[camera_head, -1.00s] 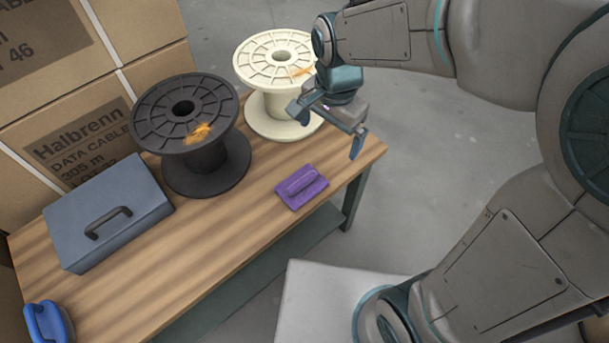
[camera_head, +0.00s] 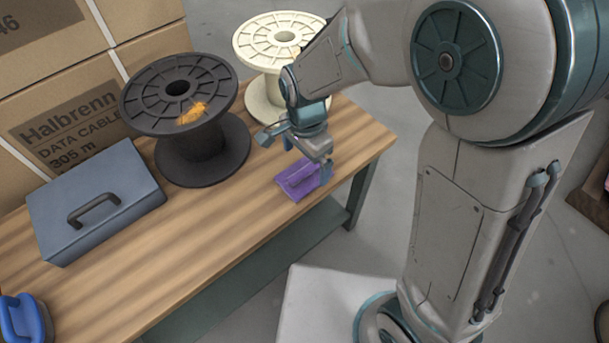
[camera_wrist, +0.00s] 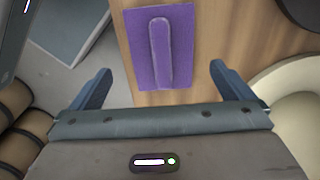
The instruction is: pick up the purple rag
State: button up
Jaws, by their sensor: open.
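The purple rag (camera_head: 297,184) lies folded on the wooden table (camera_head: 215,235) near its front right edge. A raised fold runs along its middle. In the wrist view the rag (camera_wrist: 172,48) shows ahead of my gripper (camera_wrist: 158,84), between the lines of its two spread fingers. The fingers are open and empty, one to each side. In the head view my gripper (camera_head: 305,160) is just above the rag and hides its upper right part. I cannot tell the exact gap between fingers and rag.
A dark spool (camera_head: 196,165) and a cream spool (camera_head: 262,90) stand behind the rag, the cream one partly hidden by my arm. A grey-blue metal box (camera_head: 115,190) and a blue-handled object (camera_head: 28,320) are at left. Cardboard boxes (camera_head: 75,90) stand behind. The table's middle front is clear.

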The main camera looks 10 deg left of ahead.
aim_at(304, 170)
notch_tip(304, 170, down, 5)
jog(key=shift+w+a+f+b, duration=0.1)
jog(key=shift+b, duration=0.85)
jog(key=c, duration=1)
jog(key=shift+r, duration=0.2)
notch_tip(304, 170, up, 4)
jog(key=shift+p, duration=0.95)
jog(key=s+d+r+p, duration=0.1)
jog(key=s+d+r, duration=0.1)
jog(key=d, duration=0.1)
jog(key=s+d+r, duration=0.2)
jog(key=d, duration=0.1)
jog(key=s+d+r+p, duration=0.1)
jog(key=s+d+r, duration=0.2)
jog(key=shift+d+p, duration=0.2)
jog(key=shift+p, duration=0.15)
